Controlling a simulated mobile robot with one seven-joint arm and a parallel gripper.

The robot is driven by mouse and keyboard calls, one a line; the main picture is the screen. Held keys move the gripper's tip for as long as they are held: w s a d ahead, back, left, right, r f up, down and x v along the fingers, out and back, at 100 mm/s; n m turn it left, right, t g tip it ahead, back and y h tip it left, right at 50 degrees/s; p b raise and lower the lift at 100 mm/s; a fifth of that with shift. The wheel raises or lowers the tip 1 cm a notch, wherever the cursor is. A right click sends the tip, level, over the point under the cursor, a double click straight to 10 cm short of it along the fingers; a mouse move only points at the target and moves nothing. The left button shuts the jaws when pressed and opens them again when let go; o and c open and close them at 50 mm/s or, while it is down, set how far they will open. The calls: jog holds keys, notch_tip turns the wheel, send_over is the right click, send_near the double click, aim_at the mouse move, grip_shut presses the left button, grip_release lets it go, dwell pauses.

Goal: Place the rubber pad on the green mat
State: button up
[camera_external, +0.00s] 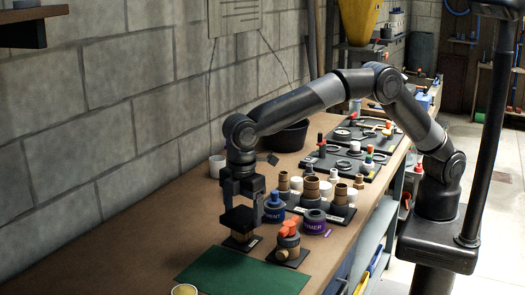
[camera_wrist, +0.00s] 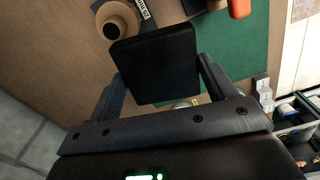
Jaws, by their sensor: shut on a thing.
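A black square rubber pad (camera_external: 240,219) is held level in my gripper (camera_external: 243,204), above the bench. In the wrist view the pad (camera_wrist: 156,62) sits between the two fingers of my gripper (camera_wrist: 160,85), and the jaws are shut on it. The green mat (camera_external: 240,275) lies flat at the front of the bench, nearer the camera than the pad. In the wrist view the mat (camera_wrist: 232,50) is partly hidden behind the pad and a finger.
Below the pad stands a tan cylinder on a dark base (camera_external: 240,242). An orange-handled valve (camera_external: 288,240) stands beside the mat's far edge. A small cup (camera_external: 184,290) is at the mat's near left corner.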

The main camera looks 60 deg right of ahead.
jog(key=s+a+n, duration=0.2)
jog(key=s+a, duration=0.3)
jog(key=s, duration=0.1)
send_over(255, 275)
notch_tip(255, 275, down, 5)
jog(key=shift+r, duration=0.2)
jog(key=shift+f, duration=2.65)
jog(key=o, duration=1.1)
jog(key=shift+f, duration=0.15)
notch_tip(255, 275, up, 12)
jog(key=shift+d+r, duration=0.1)
jog(key=shift+r, duration=0.1)
